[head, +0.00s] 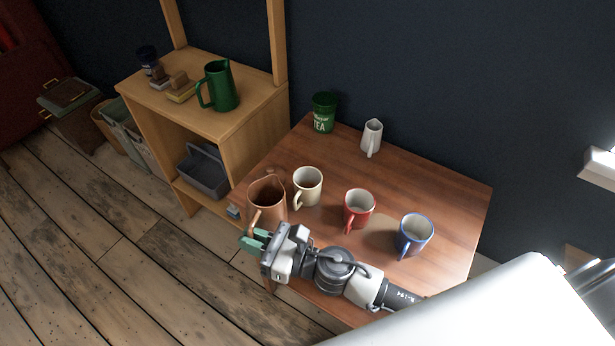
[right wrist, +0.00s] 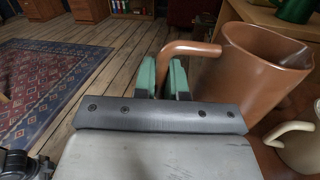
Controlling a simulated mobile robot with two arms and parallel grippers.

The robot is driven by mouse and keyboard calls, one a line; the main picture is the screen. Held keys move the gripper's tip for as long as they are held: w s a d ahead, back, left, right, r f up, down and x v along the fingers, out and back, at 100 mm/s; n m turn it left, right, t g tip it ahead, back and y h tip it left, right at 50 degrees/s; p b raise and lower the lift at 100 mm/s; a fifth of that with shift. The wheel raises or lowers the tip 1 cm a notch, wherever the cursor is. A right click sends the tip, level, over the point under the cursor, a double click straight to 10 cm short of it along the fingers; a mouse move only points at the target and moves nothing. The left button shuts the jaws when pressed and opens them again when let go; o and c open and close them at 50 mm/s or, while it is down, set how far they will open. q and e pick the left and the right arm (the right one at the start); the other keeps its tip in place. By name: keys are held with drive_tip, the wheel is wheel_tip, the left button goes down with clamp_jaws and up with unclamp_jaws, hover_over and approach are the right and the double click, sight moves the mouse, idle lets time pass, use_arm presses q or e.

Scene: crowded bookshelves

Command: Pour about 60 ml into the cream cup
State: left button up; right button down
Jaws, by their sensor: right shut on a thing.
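A brown jug (head: 266,200) is near the left edge of the wooden table (head: 440,190). It looks close to upright; I cannot tell whether its base touches the table. My right gripper (head: 257,241) is shut on the jug's handle. In the right wrist view, the green fingers of my right gripper (right wrist: 163,78) are at the handle, with the jug (right wrist: 250,75) to the right. The cream cup (head: 309,183) stands upright just right of the jug, its handle toward the lower left. It shows partly in the right wrist view (right wrist: 301,150). My left gripper is out of view.
A red cup (head: 359,209) and a blue cup (head: 415,233) stand right of the cream cup. A green tea tin (head: 323,113) and a small white jug (head: 372,136) stand behind. A wooden shelf (head: 235,125) with a green pitcher (head: 220,87) is at the left.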

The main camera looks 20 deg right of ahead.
drive_tip(key=shift+w+d+r+m+y, duration=0.15)
drive_tip(key=shift+d+r+m+y, duration=0.15)
drive_tip(key=shift+r+m, duration=0.25)
drive_tip(key=w+d+r+m+t, duration=0.2)
drive_tip(key=d+r+m+t, duration=0.3)
drive_tip(key=r+m, duration=0.4)
drive_tip(key=shift+w+d+r+m+t, duration=0.35)
drive_tip(key=shift+d+m, duration=0.2)
drive_tip(key=shift+m, duration=0.5)
drive_tip(key=shift+w+d+r+m, duration=0.15)
drive_tip(key=shift+d+r+m, duration=0.05)
drive_tip(key=shift+m, duration=0.3)
